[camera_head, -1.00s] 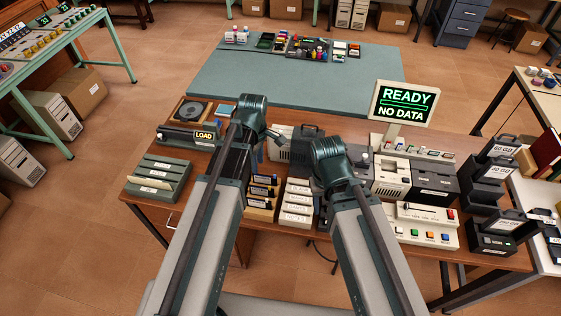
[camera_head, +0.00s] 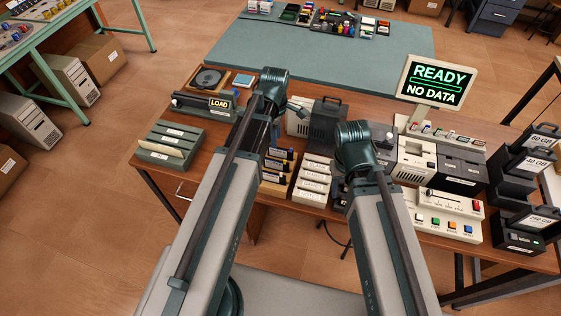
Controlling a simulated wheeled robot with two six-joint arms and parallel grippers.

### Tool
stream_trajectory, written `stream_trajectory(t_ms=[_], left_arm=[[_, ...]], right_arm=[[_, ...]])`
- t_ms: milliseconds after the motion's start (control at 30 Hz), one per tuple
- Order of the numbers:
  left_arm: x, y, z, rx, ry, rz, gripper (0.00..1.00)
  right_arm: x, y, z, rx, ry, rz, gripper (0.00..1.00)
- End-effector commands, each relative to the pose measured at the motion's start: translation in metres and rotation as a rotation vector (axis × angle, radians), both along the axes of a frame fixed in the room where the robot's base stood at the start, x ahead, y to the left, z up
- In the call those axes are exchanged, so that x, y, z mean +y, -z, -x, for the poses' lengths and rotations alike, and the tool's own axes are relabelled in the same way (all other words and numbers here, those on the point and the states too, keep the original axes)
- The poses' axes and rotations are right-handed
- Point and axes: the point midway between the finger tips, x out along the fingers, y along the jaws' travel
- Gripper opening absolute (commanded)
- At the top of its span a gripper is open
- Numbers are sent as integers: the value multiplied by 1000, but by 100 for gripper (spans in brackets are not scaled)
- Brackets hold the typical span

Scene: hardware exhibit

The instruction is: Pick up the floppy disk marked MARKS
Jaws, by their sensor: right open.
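No label reading MARKS can be made out in the camera_head view. A row of cream labelled pieces (camera_head: 313,178) stands at the table's front between my arms, its print too small to read surely. A grey-green rack (camera_head: 171,143) with labelled slots stands at the table's left. My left gripper (camera_head: 298,108) shows only in small part beyond its wrist, above the back of the table; its jaw state is unclear. My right gripper (camera_head: 386,136) is open, mostly hidden behind its wrist, above the table right of the cream row. I see nothing held.
A LOAD unit (camera_head: 203,104) stands at the back left. A READY / NO DATA screen (camera_head: 435,82) rises at the back right. A cream console with coloured buttons (camera_head: 447,213) and dark drive units (camera_head: 520,225) fill the right. A green mat (camera_head: 320,55) lies behind, its near part bare.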

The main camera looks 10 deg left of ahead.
Motion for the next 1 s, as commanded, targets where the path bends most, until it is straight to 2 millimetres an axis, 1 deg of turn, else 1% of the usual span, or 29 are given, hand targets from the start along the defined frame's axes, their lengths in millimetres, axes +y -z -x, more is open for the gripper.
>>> stream_trajectory(t_ms=[33,100,333,433,567,800,900,1000], left_arm=[[0,14,0,0,0,0,40],[0,19,0,0,0,0,40],[0,19,0,0,0,0,40],[-1,23,0,0,0,0,40],[-1,35,-2,0,1,0,40],[-3,66,-4,0,0,0,40],[-3,72,-4,0,1,0,40],[-3,72,-4,0,1,0,40]], right_arm=[[0,14,0,0,0,0,50],[0,19,0,0,1,0,50],[0,20,0,0,1,0,50],[0,23,0,0,1,0,50],[0,35,0,0,1,0,50],[0,66,0,0,1,0,50],[0,72,0,0,1,0,50],[0,72,0,0,1,0,50]])
